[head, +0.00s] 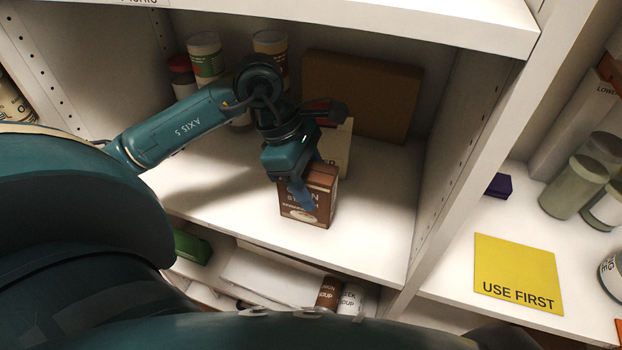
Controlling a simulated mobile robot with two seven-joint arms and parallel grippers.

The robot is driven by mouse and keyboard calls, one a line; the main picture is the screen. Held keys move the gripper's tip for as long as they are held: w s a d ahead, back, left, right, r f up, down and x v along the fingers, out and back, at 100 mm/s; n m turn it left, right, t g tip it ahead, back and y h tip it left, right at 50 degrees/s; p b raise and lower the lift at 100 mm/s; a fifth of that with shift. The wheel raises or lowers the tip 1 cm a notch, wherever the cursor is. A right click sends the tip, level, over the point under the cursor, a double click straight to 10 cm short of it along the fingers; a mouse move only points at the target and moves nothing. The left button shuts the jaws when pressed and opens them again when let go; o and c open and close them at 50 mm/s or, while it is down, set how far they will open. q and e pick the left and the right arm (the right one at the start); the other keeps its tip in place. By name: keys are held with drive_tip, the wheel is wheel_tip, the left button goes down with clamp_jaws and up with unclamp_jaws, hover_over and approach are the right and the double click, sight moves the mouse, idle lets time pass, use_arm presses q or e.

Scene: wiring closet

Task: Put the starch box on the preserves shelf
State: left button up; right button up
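A brown box (321,208) with a pale bowl picture and partly covered lettering, which looks like the starch box, stands upright on the middle white shelf (375,235) near its front edge. My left gripper (301,193) reaches down over it from above. One blue finger lies across the box's front face; the other finger is hidden, so whether it grips the box is unclear. A pale box with a red top (342,150) stands just behind, partly covered by my wrist. The preserves shelf cannot be identified; the label on the upper shelf edge is cut off. My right gripper is not in view.
Several cans, including a green-labelled one (206,60), and a large brown box (360,95) stand at the back. Below are soup cans (329,294) and a green box (192,247). Right of the divider (455,185) are a yellow "USE FIRST" card (518,272) and more cans.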

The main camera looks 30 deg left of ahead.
use_arm(q)
drive_tip(key=shift+o, duration=1)
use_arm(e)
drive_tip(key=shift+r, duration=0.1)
use_arm(q)
drive_tip(key=shift+r, duration=0.25)
drive_tip(key=p+v, duration=0.1)
drive_tip(key=v, duration=0.5)
drive_tip(key=shift+a+r, duration=0.1)
drive_tip(key=shift+a, duration=0.05)
drive_tip(key=shift+s+a+r, duration=0.1)
drive_tip(key=shift+a+r, duration=0.1)
drive_tip(key=shift+r, duration=0.35)
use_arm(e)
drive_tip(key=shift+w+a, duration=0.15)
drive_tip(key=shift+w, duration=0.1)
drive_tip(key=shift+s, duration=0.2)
